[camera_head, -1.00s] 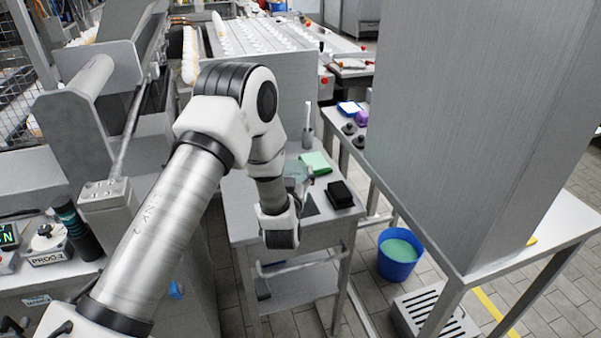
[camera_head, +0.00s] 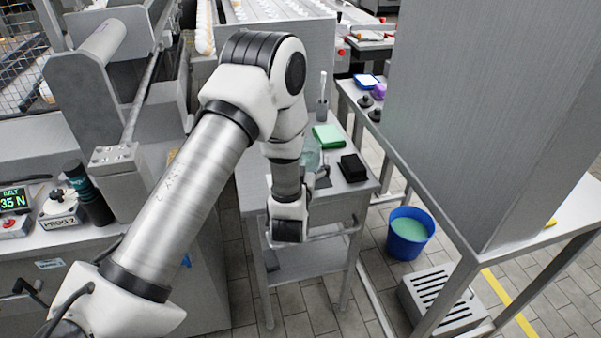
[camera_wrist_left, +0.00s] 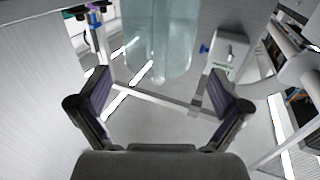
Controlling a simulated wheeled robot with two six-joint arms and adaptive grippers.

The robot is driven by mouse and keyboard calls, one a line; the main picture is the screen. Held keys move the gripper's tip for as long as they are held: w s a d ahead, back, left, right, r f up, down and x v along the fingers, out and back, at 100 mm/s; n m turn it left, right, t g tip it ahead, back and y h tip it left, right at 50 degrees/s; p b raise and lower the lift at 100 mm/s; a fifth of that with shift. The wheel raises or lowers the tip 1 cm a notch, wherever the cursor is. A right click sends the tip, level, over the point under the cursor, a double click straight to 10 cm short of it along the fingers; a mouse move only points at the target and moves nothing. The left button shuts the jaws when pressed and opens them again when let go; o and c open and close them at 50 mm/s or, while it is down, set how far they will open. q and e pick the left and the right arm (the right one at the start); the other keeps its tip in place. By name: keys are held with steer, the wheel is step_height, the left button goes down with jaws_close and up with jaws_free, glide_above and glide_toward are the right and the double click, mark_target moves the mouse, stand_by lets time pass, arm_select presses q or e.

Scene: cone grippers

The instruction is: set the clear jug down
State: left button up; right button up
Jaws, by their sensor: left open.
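The clear jug (camera_head: 312,158) stands on the top of the grey cart (camera_head: 253,188), partly hidden behind my left arm in the head view. In the left wrist view the pale, see-through jug (camera_wrist_left: 160,45) is at the top centre, ahead of the fingers, its upper end cut off by the frame. My left gripper (camera_wrist_left: 158,95) is open, with dark pads wide apart and nothing between them. The jug appears apart from both pads. In the head view the left fingers are mostly hidden by the wrist. My right gripper is not in view.
A green cloth (camera_head: 328,136) and a black block (camera_head: 353,168) lie on the cart beside the jug. A blue bucket (camera_head: 408,240) stands on the floor to the right. A tall grey cabinet (camera_head: 480,110) stands on a table at the right. A console (camera_head: 62,215) is at the left.

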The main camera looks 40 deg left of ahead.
arm_select(q)
steer(key=b+v, duration=0.1)
steer(key=v, duration=0.7)
steer(key=s+d+f+m+g+h, duration=0.1)
steer(key=s+d+f+g+h, duration=0.2)
steer(key=f, duration=0.6)
steer(key=s+d+f+m+g+h, duration=0.15)
steer(key=s+f+g, duration=0.3)
steer(key=f, duration=0.45)
steer(key=s+d+f+m+g+h, duration=0.1)
steer(key=s+f+g, duration=0.3)
steer(key=s, duration=0.5)
steer(key=s+d+f+m+g+h, duration=0.1)
steer(key=s+d+f+g+h, duration=0.2)
steer(key=s+f, duration=0.3)
steer(key=s+g, duration=0.1)
steer(key=s, duration=0.3)
steer(key=shift+s+d+g, duration=0.2)
steer(key=shift+d+g, duration=0.1)
steer(key=shift+g, duration=0.05)
steer(key=shift+m, duration=0.25)
steer(key=shift+c, duration=0.4)
